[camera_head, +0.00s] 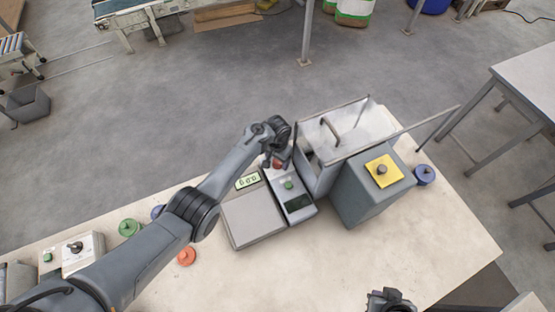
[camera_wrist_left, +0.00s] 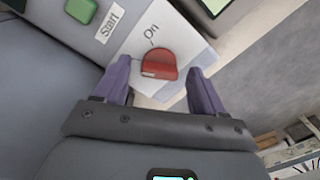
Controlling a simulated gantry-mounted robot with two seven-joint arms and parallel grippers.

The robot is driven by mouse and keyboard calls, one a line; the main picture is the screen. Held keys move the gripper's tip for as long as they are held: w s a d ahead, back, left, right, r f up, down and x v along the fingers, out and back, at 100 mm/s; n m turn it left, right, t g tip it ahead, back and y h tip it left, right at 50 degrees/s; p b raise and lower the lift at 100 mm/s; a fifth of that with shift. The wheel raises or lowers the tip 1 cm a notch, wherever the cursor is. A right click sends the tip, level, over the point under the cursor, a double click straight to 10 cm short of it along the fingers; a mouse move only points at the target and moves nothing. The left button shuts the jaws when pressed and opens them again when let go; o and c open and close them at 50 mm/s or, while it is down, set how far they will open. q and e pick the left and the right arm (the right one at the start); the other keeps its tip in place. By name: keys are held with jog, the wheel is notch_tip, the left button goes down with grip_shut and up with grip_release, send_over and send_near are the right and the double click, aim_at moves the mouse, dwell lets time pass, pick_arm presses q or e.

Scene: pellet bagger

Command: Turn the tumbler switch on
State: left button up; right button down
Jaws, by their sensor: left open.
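The tumbler switch (camera_wrist_left: 159,65) is a red, rounded knob on a white panel beside the printed word "On". In the head view the red switch (camera_head: 277,164) shows at the far end of the grey control box (camera_head: 283,184), partly hidden by my gripper. My left gripper (camera_wrist_left: 160,80) is open, with one purple finger on each side of the switch in the wrist view. I cannot tell whether the fingers touch it. My right gripper (camera_head: 389,302) shows only partly at the bottom edge of the head view, away from the switch.
A green button (camera_wrist_left: 81,9) labelled "Start" sits near the switch. A flat scale plate (camera_head: 252,218) lies left of the control box. A clear-lidded bin (camera_head: 345,130) and a grey box with a yellow plate (camera_head: 366,200) stand to the right.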

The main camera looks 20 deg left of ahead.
pick_arm(q)
jog(key=c, duration=1.1)
jog(key=shift+o, duration=0.2)
jog(key=shift+m, duration=1.1)
jog(key=m, duration=0.3)
jog(key=shift+m, duration=0.3)
jog(key=m, duration=0.5)
jog(key=shift+m, duration=0.7)
